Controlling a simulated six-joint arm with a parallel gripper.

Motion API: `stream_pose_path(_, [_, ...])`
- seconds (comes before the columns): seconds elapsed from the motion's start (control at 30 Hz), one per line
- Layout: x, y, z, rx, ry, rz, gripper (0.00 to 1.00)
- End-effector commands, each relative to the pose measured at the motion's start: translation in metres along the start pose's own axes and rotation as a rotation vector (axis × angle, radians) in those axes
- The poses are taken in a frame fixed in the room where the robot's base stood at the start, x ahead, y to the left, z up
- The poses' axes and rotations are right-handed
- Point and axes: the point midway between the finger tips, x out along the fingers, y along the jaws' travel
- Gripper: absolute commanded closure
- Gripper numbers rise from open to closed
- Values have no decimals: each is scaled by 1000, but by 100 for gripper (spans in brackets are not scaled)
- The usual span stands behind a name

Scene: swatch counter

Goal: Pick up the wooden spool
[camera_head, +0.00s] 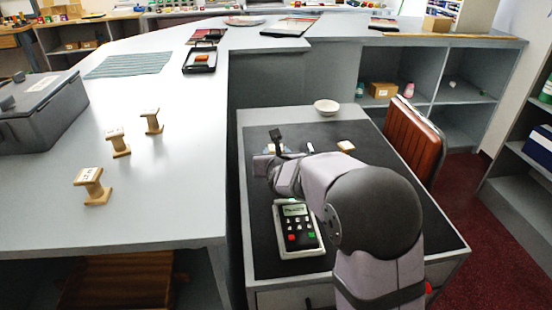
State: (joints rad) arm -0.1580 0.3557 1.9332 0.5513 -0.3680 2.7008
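Three pale wooden spools with light tops stand upright on the grey counter at left: a near one (92,187), a middle one (118,142) and a far one (152,121).
A card terminal (297,228) lies on the mat near my arm. A white bowl (326,106) stands at the desk's back edge. A grey case (40,110) sits on the counter's left. A black tray (199,62) and striped cloth (128,65) lie farther back. A brown chair (412,140) stands right.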

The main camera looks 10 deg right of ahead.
Motion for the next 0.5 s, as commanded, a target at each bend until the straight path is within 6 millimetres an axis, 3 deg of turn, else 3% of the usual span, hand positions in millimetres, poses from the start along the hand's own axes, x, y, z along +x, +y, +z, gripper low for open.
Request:
stream_pose_path(0.03, [-4,0,12,1,-5,0,90])
stream_pose_path(0.3, [-22,0,54,1,-5,1,90])
stream_pose_path(0.5, [-28,0,68,0,-1,0,90])
